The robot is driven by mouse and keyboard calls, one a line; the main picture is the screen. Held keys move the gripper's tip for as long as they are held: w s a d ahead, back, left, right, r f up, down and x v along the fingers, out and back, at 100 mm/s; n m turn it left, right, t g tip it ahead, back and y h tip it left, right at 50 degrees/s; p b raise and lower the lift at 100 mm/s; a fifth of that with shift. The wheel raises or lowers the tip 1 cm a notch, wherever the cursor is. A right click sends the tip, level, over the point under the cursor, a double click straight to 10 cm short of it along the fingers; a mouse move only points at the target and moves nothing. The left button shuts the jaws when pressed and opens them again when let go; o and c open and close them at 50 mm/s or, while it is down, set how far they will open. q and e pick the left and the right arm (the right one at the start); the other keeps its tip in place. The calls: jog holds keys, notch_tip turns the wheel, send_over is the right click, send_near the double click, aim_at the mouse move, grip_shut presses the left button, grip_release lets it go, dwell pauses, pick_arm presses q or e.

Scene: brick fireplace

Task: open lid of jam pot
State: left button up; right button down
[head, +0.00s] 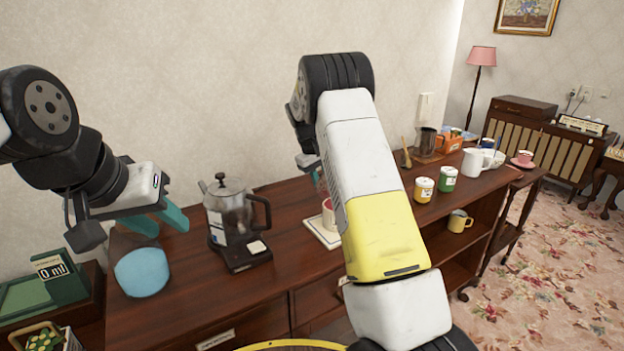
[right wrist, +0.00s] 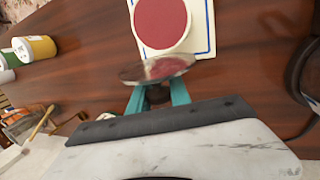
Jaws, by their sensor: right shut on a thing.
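The jam pot (right wrist: 160,22) is open at the top in the right wrist view, with dark red jam inside. It stands on a white board with a blue line (right wrist: 206,40). In the head view the pot (head: 328,213) is partly hidden behind my right arm. My right gripper (right wrist: 158,90) is shut on the clear round lid (right wrist: 150,69), which is tilted and held off the pot, beside its rim in that view. My left gripper (head: 168,222) is open and empty above the left part of the sideboard.
A glass kettle (head: 232,215) stands on the wooden sideboard (head: 185,300), left of the pot. A light blue round object (head: 142,272) is below my left gripper. Yellow (head: 424,190) and green (head: 447,179) canisters and a white jug (head: 474,163) stand at the right.

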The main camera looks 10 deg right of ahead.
jog(key=shift+f+g, duration=0.3)
jog(key=shift+g, duration=0.2)
jog(key=c, duration=1.2)
grip_release()
jog(key=v, duration=0.7)
jog(key=shift+w+a+r, duration=0.15)
jog(key=shift+a+r, duration=0.1)
jog(key=shift+r, duration=0.1)
jog(key=shift+a, duration=0.1)
